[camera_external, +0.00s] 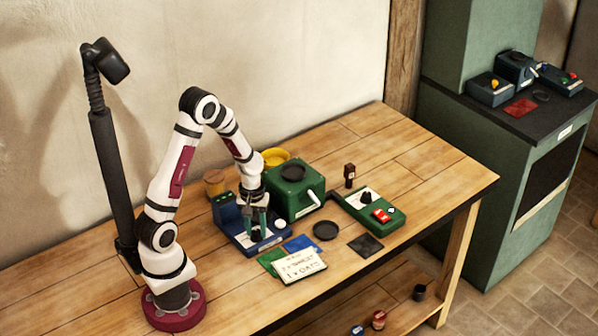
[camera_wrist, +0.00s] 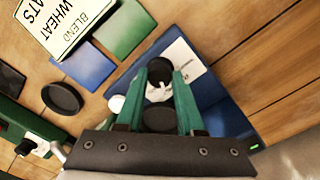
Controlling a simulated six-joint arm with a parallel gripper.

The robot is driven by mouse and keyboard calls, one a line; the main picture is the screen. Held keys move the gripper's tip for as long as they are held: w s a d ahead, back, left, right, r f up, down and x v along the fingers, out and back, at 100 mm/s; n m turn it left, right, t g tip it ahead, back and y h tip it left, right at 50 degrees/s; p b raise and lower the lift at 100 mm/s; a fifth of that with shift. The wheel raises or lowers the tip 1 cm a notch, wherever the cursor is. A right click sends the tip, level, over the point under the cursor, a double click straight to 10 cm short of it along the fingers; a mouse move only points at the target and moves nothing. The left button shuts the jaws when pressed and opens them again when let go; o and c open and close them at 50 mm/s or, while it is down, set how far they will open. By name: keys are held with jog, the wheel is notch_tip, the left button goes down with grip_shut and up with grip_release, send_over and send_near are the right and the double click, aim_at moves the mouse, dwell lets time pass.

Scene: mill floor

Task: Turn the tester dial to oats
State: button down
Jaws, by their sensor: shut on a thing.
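The blue tester (camera_external: 231,238) stands on the bench in front of the green box. In the wrist view its blue body (camera_wrist: 212,108) carries a pale dial face (camera_wrist: 190,55) with markings too small to read. My gripper (camera_external: 256,228) points down over the tester. In the wrist view my gripper (camera_wrist: 160,76) has its two green fingers shut on the black dial knob (camera_wrist: 160,70), one on each side. A white patch shows just below the knob between the fingers. I cannot tell which mark the dial points to.
A blend card (camera_external: 300,265) naming wheat and oats lies in front, over green and blue mats. The green box (camera_external: 295,190) is close behind the tester. A black dish (camera_external: 325,230) and a green panel (camera_external: 366,207) with a knob and red switch are to the right.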

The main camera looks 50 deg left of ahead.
aim_at(256, 231)
jog(key=m, duration=0.4)
jog(key=shift+m, duration=1.8)
jog(key=shift+w, duration=0.1)
jog(key=c, duration=0.5)
grip_release()
jog(key=r, duration=1.6)
jog(key=shift+a, duration=0.2)
